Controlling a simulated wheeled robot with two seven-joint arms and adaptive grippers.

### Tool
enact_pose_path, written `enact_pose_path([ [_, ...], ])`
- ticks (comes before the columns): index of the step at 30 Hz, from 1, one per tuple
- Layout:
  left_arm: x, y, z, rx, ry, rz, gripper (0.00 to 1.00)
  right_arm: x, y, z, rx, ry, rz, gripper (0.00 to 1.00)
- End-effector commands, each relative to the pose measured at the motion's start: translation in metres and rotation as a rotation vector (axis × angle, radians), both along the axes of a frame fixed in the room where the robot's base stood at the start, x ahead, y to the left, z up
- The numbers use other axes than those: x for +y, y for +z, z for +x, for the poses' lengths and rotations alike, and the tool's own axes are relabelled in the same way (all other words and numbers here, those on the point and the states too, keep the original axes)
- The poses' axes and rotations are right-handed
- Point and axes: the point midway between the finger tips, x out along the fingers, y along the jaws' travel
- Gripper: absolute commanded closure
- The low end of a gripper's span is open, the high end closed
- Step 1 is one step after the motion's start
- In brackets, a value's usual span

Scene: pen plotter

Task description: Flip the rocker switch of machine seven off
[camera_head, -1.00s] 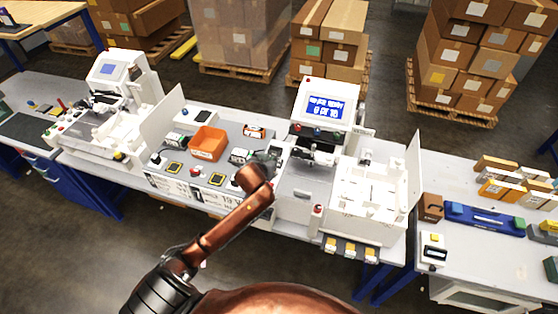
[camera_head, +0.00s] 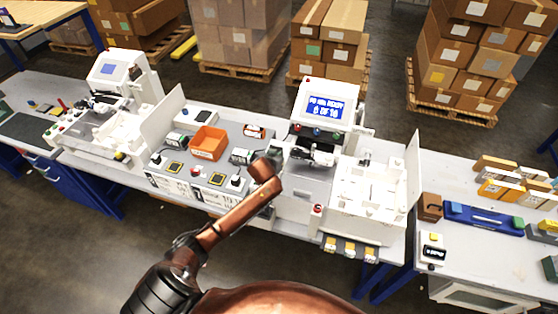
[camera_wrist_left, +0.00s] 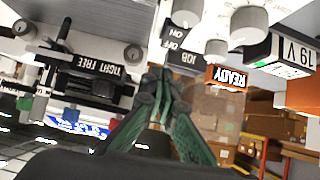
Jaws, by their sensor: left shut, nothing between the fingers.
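A white plotter machine (camera_head: 341,187) with a lit blue screen (camera_head: 325,106) stands right of centre on the table in the head view. My left gripper (camera_head: 274,158) is at its left side, partly hidden by my own wrist. In the left wrist view the green-grey fingers (camera_wrist_left: 158,84) are shut and empty. My right gripper is not in view.
A second white machine (camera_head: 112,105) stands at the left. White round knobs (camera_wrist_left: 249,22) and a TIGHT FREE label (camera_wrist_left: 97,68) flank the fingers. Stacked cartons (camera_head: 478,55) stand behind.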

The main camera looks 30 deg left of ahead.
Motion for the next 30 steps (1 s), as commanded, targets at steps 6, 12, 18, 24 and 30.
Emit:
enact_pose_path([
  [6,0.000,-0.028,0.002,0.005,-0.001,-0.001,1.00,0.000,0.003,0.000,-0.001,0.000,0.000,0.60],
  [12,0.000,-0.035,0.002,0.004,-0.001,-0.002,1.00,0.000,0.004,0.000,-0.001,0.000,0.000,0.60],
  [18,0.000,-0.035,0.002,0.004,-0.001,-0.002,1.00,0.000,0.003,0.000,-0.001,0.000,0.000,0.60],
  [24,0.001,-0.033,0.004,0.029,0.001,-0.006,1.00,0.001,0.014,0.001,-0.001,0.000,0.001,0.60],
  [30,0.002,-0.038,0.004,0.053,0.000,-0.011,1.00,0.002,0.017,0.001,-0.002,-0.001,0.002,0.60],
])
